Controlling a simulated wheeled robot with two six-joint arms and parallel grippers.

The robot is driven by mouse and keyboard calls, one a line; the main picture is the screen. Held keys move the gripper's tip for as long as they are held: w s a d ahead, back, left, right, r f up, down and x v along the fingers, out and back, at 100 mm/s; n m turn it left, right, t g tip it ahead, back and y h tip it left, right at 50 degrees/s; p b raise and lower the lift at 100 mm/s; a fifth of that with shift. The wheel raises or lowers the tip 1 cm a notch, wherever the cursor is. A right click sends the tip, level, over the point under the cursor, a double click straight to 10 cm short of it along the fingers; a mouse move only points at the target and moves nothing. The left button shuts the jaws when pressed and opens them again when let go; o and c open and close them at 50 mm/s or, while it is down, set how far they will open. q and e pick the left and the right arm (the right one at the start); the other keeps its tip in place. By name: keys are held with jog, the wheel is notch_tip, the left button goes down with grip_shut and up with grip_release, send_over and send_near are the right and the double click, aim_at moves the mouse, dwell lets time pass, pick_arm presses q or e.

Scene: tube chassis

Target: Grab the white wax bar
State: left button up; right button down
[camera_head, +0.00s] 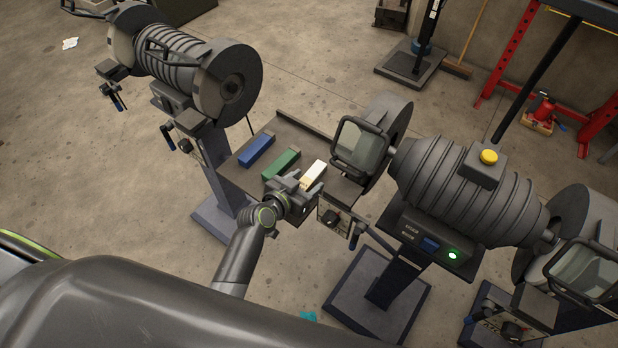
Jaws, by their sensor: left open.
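The white wax bar (314,173) lies on a dark metal tray (236,174) between two grinding machines, at the right end of a row of bars. My left gripper (306,187) is open, right at the near end of the white bar. Its fingers partly cover that end, and I cannot tell whether they touch it. A green bar (281,164) lies just left of the white one, close to the gripper. A blue bar (257,150) lies farther left. My right gripper is not in view.
A grinder (460,190) with a clear shield (360,146) stands close to the right of the white bar. Another grinder (180,60) stands at the upper left. A red jack (543,110) is at the far right. Concrete floor (330,50) is open behind the tray.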

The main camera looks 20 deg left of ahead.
pick_arm(q)
jog(key=c, duration=1.2)
jog(key=shift+o, duration=0.2)
jog(key=shift+r, duration=0.1)
